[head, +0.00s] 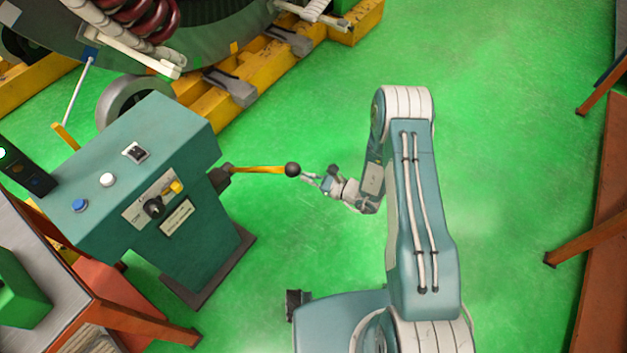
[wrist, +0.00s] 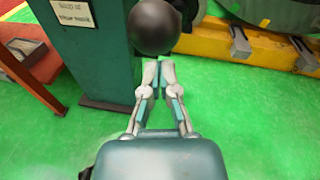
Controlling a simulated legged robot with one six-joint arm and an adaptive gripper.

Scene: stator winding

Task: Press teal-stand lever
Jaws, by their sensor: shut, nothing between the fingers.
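The teal stand (head: 165,180) stands left of centre in the head view, with buttons and switches on its sloped top. Its lever (head: 258,170) is a yellow rod that sticks out to the right, roughly level, and ends in a black ball knob (head: 292,169). My gripper (head: 308,175) is just right of the knob, its fingers pointing at it. In the wrist view the knob (wrist: 154,25) is above and beyond my fingertips (wrist: 158,68), which are together and empty. I cannot tell whether they touch the knob. The stand (wrist: 103,50) shows at the left there.
A large machine on a yellow base (head: 225,110) lies behind the stand. A grey-topped table with orange legs (head: 130,315) is at the lower left, and another orange-brown frame (head: 600,220) is at the right edge. The green floor around my arm is clear.

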